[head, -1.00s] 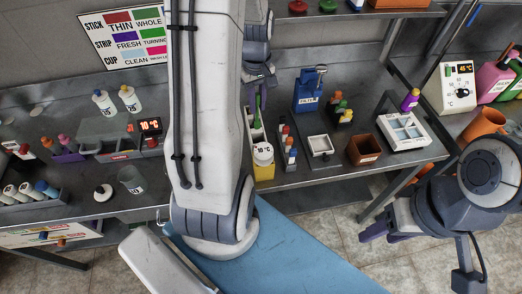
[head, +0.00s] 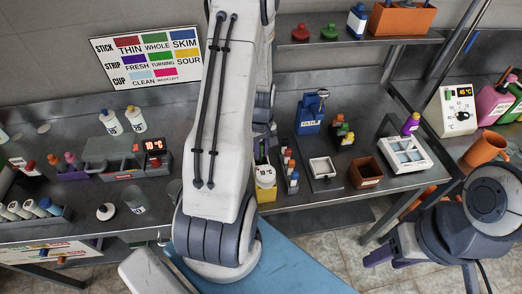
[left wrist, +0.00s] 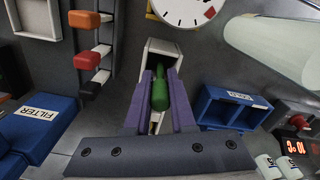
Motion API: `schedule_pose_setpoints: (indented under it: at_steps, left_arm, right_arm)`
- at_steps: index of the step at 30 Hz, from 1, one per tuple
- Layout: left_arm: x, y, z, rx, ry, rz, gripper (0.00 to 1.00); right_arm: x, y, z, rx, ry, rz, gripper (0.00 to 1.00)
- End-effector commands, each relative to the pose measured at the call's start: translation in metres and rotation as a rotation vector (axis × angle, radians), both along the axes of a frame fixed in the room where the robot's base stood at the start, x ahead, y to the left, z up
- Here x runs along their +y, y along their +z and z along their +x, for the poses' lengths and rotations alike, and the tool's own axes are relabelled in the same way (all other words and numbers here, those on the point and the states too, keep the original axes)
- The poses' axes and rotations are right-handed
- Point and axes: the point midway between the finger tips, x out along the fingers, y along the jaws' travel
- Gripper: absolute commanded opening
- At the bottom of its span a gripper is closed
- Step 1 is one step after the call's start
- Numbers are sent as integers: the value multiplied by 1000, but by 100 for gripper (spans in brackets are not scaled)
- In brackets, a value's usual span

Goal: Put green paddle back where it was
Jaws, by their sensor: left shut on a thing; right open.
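The green paddle (left wrist: 160,92) is held between the purple fingers of my left gripper (left wrist: 160,82) in the left wrist view. Its far end overlaps the mouth of a narrow white holder (left wrist: 161,47). I cannot tell how deep it sits in the holder. In the head view my left arm hides most of the left gripper, the paddle and the holder. My right gripper (head: 380,256) is open and empty at the lower right of the head view, in front of the bench.
A blue filter box (head: 310,115), white tray (head: 322,168) and brown box (head: 366,172) stand to the right. A blue rack (left wrist: 228,106) is close by in the wrist view.

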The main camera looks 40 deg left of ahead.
Motion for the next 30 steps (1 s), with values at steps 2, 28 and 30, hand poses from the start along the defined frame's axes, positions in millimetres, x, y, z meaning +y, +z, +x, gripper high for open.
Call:
schedule_pose_setpoints:
  at_steps: [2,28,30]
  left_arm:
    - [0,0,0,0,0,0,0]
    - [1,42,2,-7,0,5,53]
    - [1,57,2,-8,0,4,53]
  right_arm:
    - [0,0,0,0,0,0,50]
    - [0,-11,0,0,1,0,50]
    - [0,-14,0,0,1,0,50]
